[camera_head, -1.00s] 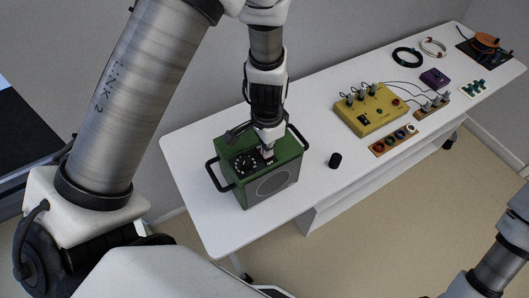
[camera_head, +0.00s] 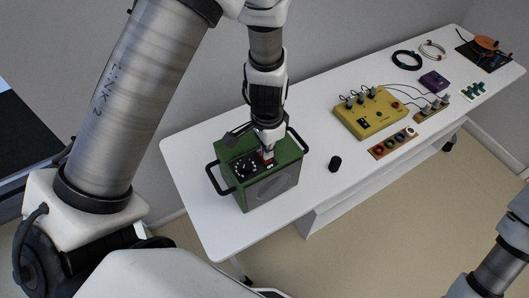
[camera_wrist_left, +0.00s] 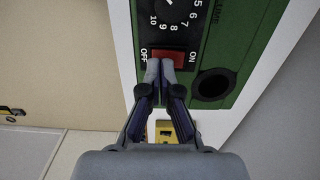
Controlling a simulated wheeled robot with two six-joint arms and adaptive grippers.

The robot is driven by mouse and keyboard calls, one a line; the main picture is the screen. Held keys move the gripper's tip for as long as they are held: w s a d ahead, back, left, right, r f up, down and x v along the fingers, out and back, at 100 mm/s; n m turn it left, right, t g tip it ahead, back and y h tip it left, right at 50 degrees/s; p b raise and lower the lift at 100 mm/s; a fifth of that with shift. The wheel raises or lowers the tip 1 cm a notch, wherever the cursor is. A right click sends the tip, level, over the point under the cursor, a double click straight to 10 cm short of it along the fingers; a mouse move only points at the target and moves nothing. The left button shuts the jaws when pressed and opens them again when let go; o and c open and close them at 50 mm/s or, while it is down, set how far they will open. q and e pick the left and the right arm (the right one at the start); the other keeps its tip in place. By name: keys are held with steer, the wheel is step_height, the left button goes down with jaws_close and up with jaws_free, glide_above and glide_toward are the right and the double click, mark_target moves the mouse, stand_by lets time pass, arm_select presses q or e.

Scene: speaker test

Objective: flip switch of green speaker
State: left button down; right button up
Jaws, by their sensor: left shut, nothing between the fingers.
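The green speaker (camera_head: 236,150) stands on the white table at its near left part, with black handles at its sides. In the left wrist view its panel (camera_wrist_left: 238,45) shows a red rocker switch (camera_wrist_left: 174,56) between the words OFF and ON, below a black dial (camera_wrist_left: 178,10). My left gripper (camera_head: 267,149) is over the speaker's top panel. In the left wrist view its fingertips (camera_wrist_left: 160,68) are together, empty, at the OFF half of the switch's lower edge. Whether they press on it I cannot tell. My right gripper is out of view; only part of the right arm shows.
A small black cylinder (camera_head: 335,163) stands right of the speaker. Farther right are a yellow box (camera_head: 372,121) with knobs and cables, a strip of colored rings (camera_head: 392,144), a purple box (camera_head: 434,79) and cable coils (camera_head: 407,58). Bare table (camera_head: 205,218) lies in front of the speaker.

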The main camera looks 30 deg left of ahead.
arm_select(q)
steer(key=shift+s+r+p, duration=0.1)
steer(key=shift+r+p, duration=1.75)
steer(key=shift+r, duration=0.85)
steer(key=shift+f, duration=0.1)
